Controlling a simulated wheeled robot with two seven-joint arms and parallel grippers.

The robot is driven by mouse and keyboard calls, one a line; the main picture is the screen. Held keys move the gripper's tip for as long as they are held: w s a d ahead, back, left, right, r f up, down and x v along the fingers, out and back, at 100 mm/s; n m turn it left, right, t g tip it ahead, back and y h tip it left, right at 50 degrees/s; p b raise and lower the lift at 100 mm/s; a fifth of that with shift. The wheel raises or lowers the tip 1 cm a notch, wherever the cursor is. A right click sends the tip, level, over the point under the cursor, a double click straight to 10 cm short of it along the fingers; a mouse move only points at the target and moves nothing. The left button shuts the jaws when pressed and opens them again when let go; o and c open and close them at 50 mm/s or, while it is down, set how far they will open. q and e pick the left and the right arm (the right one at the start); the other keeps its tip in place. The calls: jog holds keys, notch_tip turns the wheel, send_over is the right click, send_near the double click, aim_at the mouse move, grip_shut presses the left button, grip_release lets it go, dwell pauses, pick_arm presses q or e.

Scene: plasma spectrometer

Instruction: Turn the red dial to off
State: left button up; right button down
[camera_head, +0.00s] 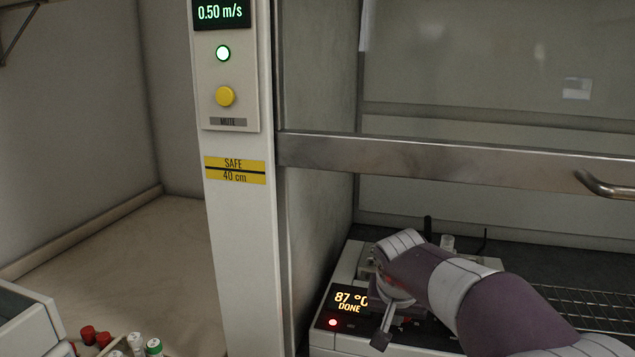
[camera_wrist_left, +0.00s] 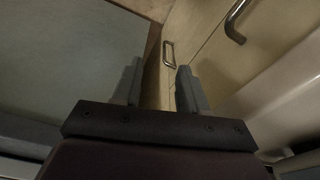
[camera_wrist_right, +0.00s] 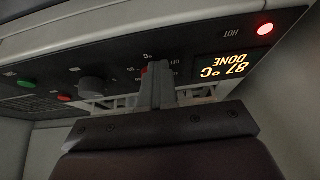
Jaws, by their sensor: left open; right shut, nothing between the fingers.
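The heated device (camera_head: 345,270) stands inside the hood, with a display (camera_head: 350,301) reading 87 °C DONE. My right gripper (camera_head: 384,335) is at its front panel, and my arm hides much of the device. In the right wrist view, the shut right gripper (camera_wrist_right: 160,68) is empty, with its fingertips at the panel. A small red part (camera_wrist_right: 144,71), apparently the red dial, shows just beside the fingertips, mostly hidden by them. I cannot tell whether they touch or how the dial is set. My left gripper (camera_wrist_left: 157,70) is open and empty, away from the device.
The panel also carries a grey knob (camera_wrist_right: 92,85), a red button (camera_wrist_right: 64,97), a green button (camera_wrist_right: 27,84) and a lit red HOT lamp (camera_wrist_right: 265,29). The raised sash's metal bar (camera_head: 430,157) crosses above my right arm. Drawer handles (camera_wrist_left: 168,54) show below my left gripper.

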jog(key=shift+d+r, duration=0.15)
jog(key=shift+d, duration=0.1)
jog(key=shift+s+d, duration=0.2)
jog(key=shift+d, duration=0.15)
jog(key=shift+s+d+p, duration=0.1)
jog(key=shift+d+p, duration=0.2)
jog(key=shift+d, duration=0.35)
jog(key=shift+s, duration=0.15)
jog(key=shift+s+f, duration=0.1)
jog(key=shift+f, duration=0.1)
notch_tip(320, 180, up, 6)
jog(key=p, duration=0.4)
jog(key=shift+s+p, duration=0.15)
jog(key=shift+p, duration=0.25)
